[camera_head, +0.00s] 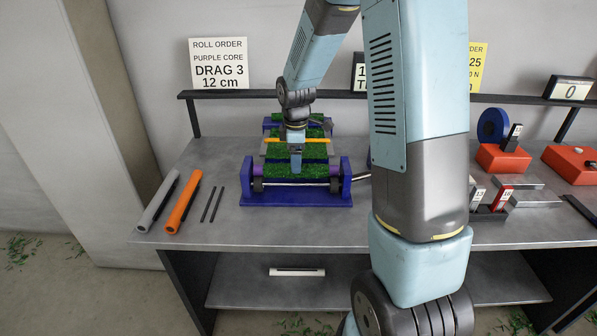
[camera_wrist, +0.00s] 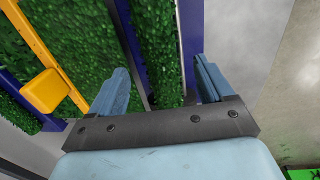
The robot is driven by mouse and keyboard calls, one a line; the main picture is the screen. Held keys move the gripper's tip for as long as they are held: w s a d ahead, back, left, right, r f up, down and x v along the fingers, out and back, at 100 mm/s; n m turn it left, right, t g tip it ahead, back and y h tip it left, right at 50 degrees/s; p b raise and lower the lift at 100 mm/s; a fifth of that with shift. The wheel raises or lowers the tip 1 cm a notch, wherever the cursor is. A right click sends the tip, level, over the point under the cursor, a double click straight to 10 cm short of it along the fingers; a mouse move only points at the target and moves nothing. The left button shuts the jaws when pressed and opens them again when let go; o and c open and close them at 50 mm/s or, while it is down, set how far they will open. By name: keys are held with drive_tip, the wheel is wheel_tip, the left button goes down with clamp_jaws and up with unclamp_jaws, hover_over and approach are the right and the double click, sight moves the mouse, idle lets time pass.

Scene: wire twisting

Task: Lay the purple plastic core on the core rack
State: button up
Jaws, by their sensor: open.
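My gripper (camera_head: 296,163) points down over the front of the blue machine (camera_head: 296,199). In the wrist view my gripper (camera_wrist: 160,88) has its two fingers apart, with green bristles and a dark edge between and beyond them. Purple ends (camera_head: 335,171), likely of the purple core, show at the machine's front between its blue side posts; green bristles cover the middle. A grey tube (camera_head: 157,202) and an orange tube (camera_head: 183,203) lie at the table's left beside dark bars. Two bare parallel dark rods (camera_head: 212,205), likely a free place on the core rack, lie right of them.
An orange bar (camera_head: 315,141) crosses the machine behind my gripper. Red blocks (camera_head: 502,158), a blue ring (camera_head: 492,126) and small labelled blocks stand at the right. A dark shelf (camera_head: 230,94) runs behind. The tabletop (camera_head: 222,160) is bare between the rods and the machine.

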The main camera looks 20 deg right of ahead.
wheel_tip(320, 180, down, 4)
drive_tip(key=shift+d+f, duration=0.1)
drive_tip(key=c, duration=1.2)
